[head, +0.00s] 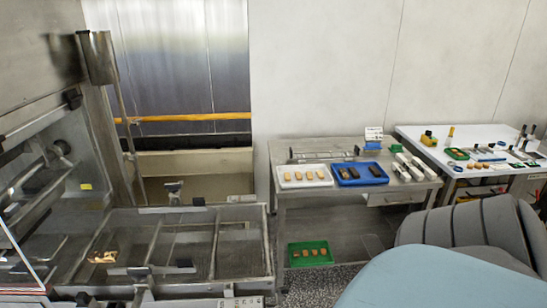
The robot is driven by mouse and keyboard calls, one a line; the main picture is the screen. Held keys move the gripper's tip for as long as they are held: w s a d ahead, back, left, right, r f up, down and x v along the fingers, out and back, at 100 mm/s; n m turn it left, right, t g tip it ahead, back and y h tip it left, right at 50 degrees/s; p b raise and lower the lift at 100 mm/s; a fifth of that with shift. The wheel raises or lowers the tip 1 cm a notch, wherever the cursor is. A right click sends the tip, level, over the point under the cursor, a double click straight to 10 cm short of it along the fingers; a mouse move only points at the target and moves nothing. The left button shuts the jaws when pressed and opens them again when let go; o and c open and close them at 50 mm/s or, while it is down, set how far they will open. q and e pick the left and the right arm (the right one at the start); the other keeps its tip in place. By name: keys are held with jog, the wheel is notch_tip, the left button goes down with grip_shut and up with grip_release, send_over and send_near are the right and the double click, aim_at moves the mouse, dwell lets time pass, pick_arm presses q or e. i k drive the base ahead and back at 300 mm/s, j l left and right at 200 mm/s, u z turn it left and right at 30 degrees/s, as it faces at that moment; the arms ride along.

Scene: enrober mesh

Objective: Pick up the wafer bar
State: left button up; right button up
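No object can be named as the wafer bar with certainty at this size. Several tan bars (308,175) lie in a row in a white tray (305,185) on the steel table. Several smaller tan pieces (308,252) lie in a green tray (326,260) on the shelf below. A small golden-brown piece (102,257) lies on the enrober's mesh bed (185,240) at the lower left; its kind is unclear. Neither of my grippers is in view.
A blue tray (357,181) with dark bars stands beside the white tray on the steel table (330,210). A white bench (470,150) with small tools is at the right. A grey ribbed shape (465,235) and a pale blue surface (430,280) fill the lower right.

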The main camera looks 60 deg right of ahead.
aim_at(343, 171)
jog(key=z, duration=2.35)
jog(key=i+l, duration=0.2)
jog(key=i, duration=0.35)
jog(key=i+l, duration=0.2)
jog(key=i, duration=0.3)
jog(key=i+l+z, duration=0.1)
jog(key=i+l, duration=0.15)
jog(key=i, duration=0.3)
